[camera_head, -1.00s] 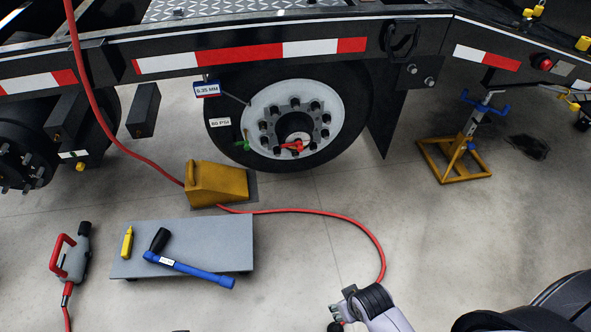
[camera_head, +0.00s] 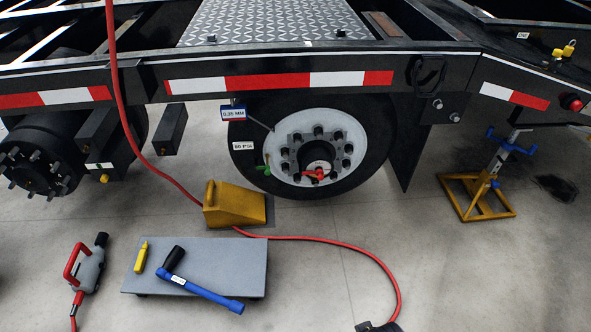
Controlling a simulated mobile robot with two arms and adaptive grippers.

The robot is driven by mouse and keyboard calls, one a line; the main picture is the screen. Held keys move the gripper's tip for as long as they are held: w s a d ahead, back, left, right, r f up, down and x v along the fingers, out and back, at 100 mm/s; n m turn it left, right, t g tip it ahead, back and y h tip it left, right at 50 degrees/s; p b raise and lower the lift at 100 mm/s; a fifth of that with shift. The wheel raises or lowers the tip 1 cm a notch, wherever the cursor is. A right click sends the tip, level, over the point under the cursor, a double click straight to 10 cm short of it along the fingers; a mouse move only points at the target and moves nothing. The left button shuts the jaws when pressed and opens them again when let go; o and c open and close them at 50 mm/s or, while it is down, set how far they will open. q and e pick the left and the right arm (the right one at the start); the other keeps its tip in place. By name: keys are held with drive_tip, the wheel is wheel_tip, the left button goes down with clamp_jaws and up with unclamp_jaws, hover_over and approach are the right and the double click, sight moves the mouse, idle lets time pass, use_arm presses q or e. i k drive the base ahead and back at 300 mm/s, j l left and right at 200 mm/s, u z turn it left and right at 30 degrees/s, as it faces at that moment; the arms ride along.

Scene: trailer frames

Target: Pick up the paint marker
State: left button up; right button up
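The paint marker (camera_head: 141,257) is a small yellow stick with a narrower tip. It lies on the left part of a low grey board (camera_head: 225,258), its tip toward the back. A blue-handled tool (camera_head: 205,293) with a black grip lies beside it to the right, apart from it. Nothing touches the marker from above. I see neither of my grippers clearly. A small dark part (camera_head: 378,326) shows at the bottom edge by the hose, mostly cut off, and I cannot tell what it is.
A red and grey tool (camera_head: 86,266) stands on the floor left of the board. A yellow wheel chock (camera_head: 235,205) stands behind it. A red hose (camera_head: 345,247) curves over the floor. The trailer wheel (camera_head: 316,150) is behind, and a yellow jack stand (camera_head: 480,195) is at right.

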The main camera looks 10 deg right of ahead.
sight(142, 260)
drive_tip(key=u, duration=1.15)
